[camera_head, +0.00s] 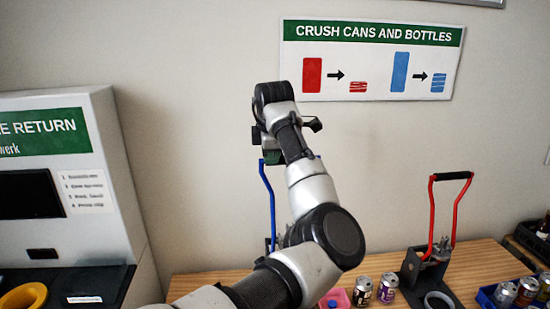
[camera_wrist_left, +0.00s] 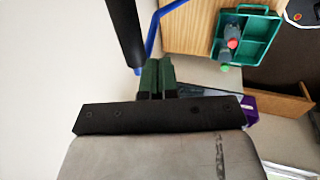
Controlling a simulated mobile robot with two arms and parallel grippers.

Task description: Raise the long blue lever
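The long blue lever (camera_head: 268,195) rises upright behind my left arm in the head view. Its lower end and much of its handle are hidden by my arm. In the left wrist view its black handle (camera_wrist_left: 125,35) lies to the left of the fingertips, and a blue bar (camera_wrist_left: 152,35) runs up behind them. My left gripper (camera_head: 272,157) is at the top of the lever. Its green fingers (camera_wrist_left: 157,65) are close together with nothing seen between them; I cannot tell whether they touch the handle. My right gripper is not in view.
A red lever (camera_head: 432,215) with a black handle stands on the wooden table (camera_head: 480,262) at right. Several cans (camera_head: 388,287) are near the front. A return machine (camera_head: 125,170) is at left. The wrist view shows a green tray (camera_wrist_left: 262,32) with bottles.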

